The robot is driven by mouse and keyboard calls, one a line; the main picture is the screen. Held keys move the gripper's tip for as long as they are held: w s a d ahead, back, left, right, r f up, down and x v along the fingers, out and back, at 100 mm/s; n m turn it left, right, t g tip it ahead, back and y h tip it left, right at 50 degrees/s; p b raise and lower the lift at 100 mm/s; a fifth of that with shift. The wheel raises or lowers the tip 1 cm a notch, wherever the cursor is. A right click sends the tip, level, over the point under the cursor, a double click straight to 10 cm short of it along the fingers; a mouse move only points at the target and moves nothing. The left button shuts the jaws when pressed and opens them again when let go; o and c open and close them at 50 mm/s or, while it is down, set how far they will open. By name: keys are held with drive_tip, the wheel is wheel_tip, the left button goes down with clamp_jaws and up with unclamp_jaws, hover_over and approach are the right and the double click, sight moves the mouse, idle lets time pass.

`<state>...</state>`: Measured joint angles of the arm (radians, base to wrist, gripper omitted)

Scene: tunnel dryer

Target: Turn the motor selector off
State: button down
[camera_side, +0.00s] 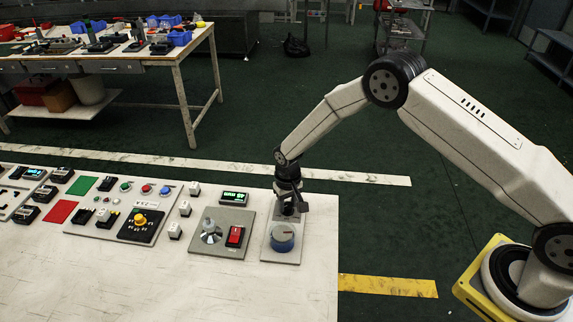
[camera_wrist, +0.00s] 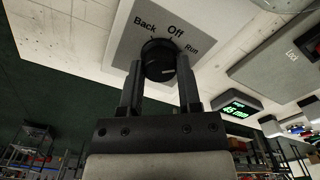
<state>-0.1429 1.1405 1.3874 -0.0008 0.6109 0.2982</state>
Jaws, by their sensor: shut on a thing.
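The motor selector (camera_wrist: 158,56) is a round black knob on a grey plate (camera_wrist: 122,42), labelled Back, Off and Run in the wrist view. A pale mark shows on the knob, pointing roughly to the right, nearer Run than Off; its exact setting is hard to tell. My gripper (camera_wrist: 158,66) has one finger on each side of the knob and is shut on it. In the side view, my gripper (camera_side: 290,207) reaches down to the far part of the plate (camera_side: 272,256) and hides most of the selector.
Further left are several buttons and switches. The table's right edge is near.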

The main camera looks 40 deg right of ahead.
drive_tip(key=shift+n, duration=0.3)
drive_tip(key=n, duration=0.9)
idle(0.4)
drive_tip(key=shift+c, duration=1.4)
unclamp_jaws()
drive_tip(key=shift+r, duration=0.15)
